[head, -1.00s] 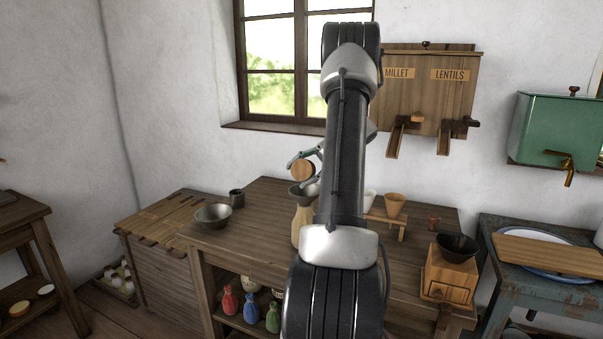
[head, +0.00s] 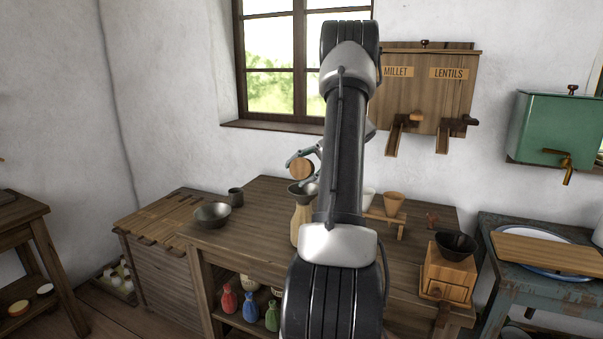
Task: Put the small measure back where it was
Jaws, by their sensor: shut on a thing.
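My gripper (head: 303,167) is shut on a small round wooden piece (head: 301,169), which looks like the small measure. It is tilted, with a pale round face toward the camera. The gripper holds it in the air, just above the dark funnel (head: 303,188) in the neck of a pale bottle (head: 301,222) on the wooden table (head: 262,215). My arm hides part of the gripper and the table's middle. To the right, a small wooden stand (head: 384,217) holds a tan wooden cup (head: 393,203); a white cup (head: 369,199) shows beside the tan one, partly behind my arm.
A grey bowl (head: 212,214) and a dark cup (head: 236,197) stand at the table's left. A wooden grinder (head: 447,275) with a dark hopper stands at the right. The millet and lentils dispenser (head: 425,90) hangs on the wall. Clear tabletop lies around the bottle.

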